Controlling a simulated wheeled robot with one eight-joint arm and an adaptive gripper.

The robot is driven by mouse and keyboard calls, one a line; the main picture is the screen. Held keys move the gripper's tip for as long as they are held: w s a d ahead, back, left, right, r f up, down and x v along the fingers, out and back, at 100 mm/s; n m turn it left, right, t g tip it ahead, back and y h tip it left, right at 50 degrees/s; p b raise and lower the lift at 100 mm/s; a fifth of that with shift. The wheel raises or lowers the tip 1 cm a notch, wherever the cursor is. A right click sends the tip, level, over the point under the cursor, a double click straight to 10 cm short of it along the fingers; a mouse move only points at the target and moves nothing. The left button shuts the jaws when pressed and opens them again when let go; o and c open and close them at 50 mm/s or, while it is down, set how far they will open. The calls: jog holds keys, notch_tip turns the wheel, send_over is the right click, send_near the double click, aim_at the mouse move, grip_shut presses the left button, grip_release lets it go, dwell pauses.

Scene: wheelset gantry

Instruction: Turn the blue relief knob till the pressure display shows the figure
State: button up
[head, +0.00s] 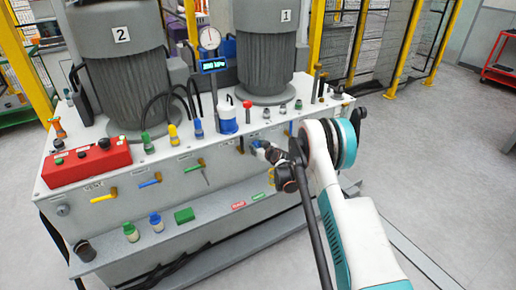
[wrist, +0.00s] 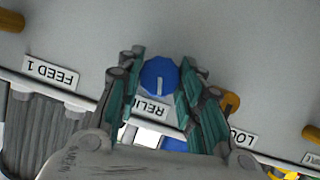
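The blue relief knob (wrist: 160,77) has a pale pointer line and sits on the grey panel by a label that reads RELIEF in part. My gripper (wrist: 162,72) has one finger on each side of the knob, with no clear gap on either side. In the head view, my gripper (head: 262,150) is at the front face of the bench, and the knob is mostly hidden there. The pressure display (head: 214,65) is lit blue below a round gauge (head: 210,38). It ends in kPa, but its digits are too small to read surely.
Along the front face are a yellow handle (head: 104,195), a blue handle (head: 150,182) and a green handle (head: 204,172). A red control box (head: 87,163) stands at the left.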

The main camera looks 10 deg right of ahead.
jog(key=shift+n, duration=0.3)
jog(key=o, duration=1.1)
jog(key=shift+c, duration=0.2)
jog(key=v, duration=1.2)
jog(key=shift+a, duration=0.2)
jog(key=shift+f, duration=0.1)
